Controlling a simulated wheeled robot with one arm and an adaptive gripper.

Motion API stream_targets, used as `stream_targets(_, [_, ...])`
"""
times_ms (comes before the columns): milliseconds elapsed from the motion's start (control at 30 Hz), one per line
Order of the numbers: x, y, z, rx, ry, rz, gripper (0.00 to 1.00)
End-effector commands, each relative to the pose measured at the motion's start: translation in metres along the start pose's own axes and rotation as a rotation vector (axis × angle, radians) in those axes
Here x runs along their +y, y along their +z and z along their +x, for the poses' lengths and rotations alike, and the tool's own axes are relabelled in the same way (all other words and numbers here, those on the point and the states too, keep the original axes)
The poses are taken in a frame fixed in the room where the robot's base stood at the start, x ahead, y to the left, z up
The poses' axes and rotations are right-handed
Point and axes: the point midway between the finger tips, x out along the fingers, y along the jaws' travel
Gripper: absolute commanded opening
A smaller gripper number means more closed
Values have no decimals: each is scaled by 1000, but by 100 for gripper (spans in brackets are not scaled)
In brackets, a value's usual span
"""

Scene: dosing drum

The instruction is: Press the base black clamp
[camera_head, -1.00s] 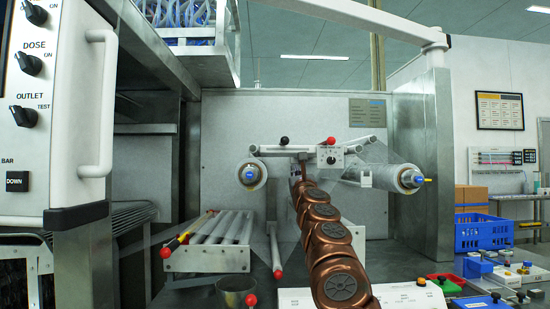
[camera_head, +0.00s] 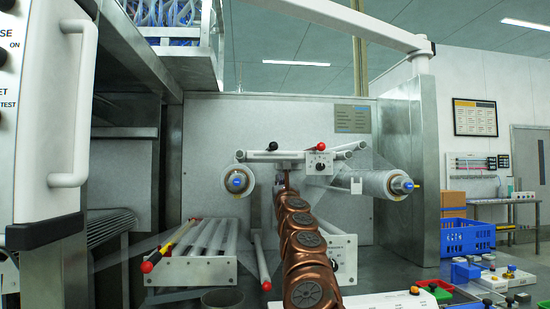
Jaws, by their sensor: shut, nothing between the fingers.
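A small black ball knob (camera_head: 273,146), the only black knob I can make out that could be the clamp, stands on the left of the white bar assembly (camera_head: 262,156) between two film rolls. A red ball knob (camera_head: 321,146) stands to its right. My copper arm reaches forward from the bottom middle. My gripper (camera_head: 287,172) is small at its far end, narrow and shut, with nothing seen in it. It overlaps the bar assembly in the picture, below and right of the black knob. I cannot tell whether it touches. The arm hides part of the machine behind it.
Film rolls (camera_head: 237,181) and (camera_head: 385,185) flank the bar. A roller rack (camera_head: 190,270) with red-tipped rods is at lower left. A white cabinet with a handle (camera_head: 75,110) stands close on the left. A blue crate (camera_head: 467,238) and small coloured blocks are at right.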

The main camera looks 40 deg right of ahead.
Motion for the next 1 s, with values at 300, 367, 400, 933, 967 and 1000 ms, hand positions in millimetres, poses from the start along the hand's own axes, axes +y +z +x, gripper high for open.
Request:
stream_targets(300, [-1,1,10,1,-2,-4,0])
stream_targets(367, [-1,1,12,1,-3,-3,0])
stream_targets(400, [-1,1,13,1,-3,-5,0])
stream_targets(933, [-1,5,30,-4,-2,-7,0])
stream_targets(967, [-1,5,31,-4,-2,-6,0])
stream_targets(1000, [-1,4,32,-4,-2,-7,0])
